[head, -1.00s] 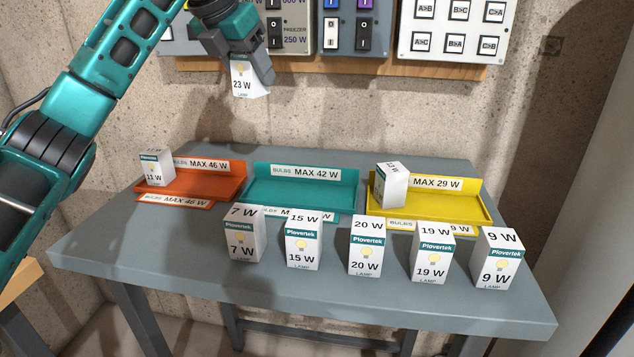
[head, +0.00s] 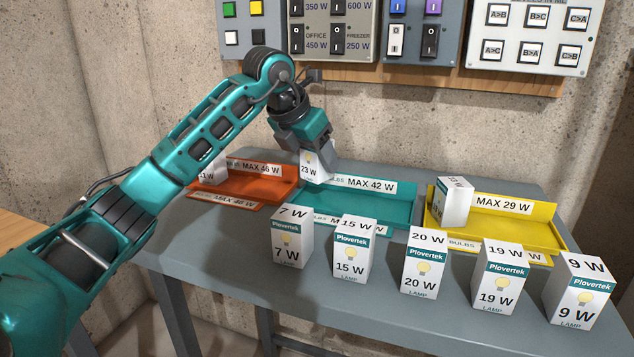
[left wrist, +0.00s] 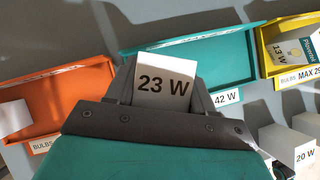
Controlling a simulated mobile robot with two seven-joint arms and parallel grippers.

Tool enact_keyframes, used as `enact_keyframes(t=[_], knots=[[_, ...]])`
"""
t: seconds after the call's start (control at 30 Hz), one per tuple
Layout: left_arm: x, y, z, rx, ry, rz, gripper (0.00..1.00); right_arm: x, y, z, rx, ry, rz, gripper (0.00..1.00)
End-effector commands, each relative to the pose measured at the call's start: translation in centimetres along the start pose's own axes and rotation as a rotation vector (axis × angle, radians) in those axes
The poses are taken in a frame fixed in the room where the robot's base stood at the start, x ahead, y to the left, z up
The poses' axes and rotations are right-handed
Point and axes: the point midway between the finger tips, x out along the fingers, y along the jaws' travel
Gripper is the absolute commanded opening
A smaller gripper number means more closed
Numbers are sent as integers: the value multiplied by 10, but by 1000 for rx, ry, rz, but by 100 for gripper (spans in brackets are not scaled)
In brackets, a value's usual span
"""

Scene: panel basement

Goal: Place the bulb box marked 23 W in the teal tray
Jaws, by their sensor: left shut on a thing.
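The white bulb box marked 23 W (head: 313,168) is held between the fingers of my left gripper (head: 308,155). It also shows in the left wrist view (left wrist: 165,84), gripped with its 23 W label facing the camera. In the head view the box is over the left end of the teal tray (head: 365,203), which is labelled MAX 42 W. The tray also shows in the left wrist view (left wrist: 225,62), partly hidden by the box and fingers. I cannot tell whether the box touches the tray floor. My right gripper is not in view.
An orange tray (head: 265,188) marked MAX 46 W holds an 11 W box (head: 212,170). A yellow tray (head: 520,232) marked MAX 29 W holds a 13 W box (head: 453,202). Several boxes, including the 7 W (head: 292,238) and 15 W (head: 354,250), stand along the table's front.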

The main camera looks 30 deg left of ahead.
Motion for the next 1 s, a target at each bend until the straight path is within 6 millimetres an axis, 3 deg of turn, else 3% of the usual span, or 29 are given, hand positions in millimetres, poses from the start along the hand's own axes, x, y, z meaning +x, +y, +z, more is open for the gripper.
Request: enact_keyframes(t=[0.3,0.7,0.73,1.0], knots=[[35,0,-23,0,3,0,23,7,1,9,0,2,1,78],[39,0,-25,0,0,1,23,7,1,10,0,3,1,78],[39,0,-25,0,0,1,54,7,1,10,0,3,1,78],[38,0,-25,0,1,0,78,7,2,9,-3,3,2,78]])
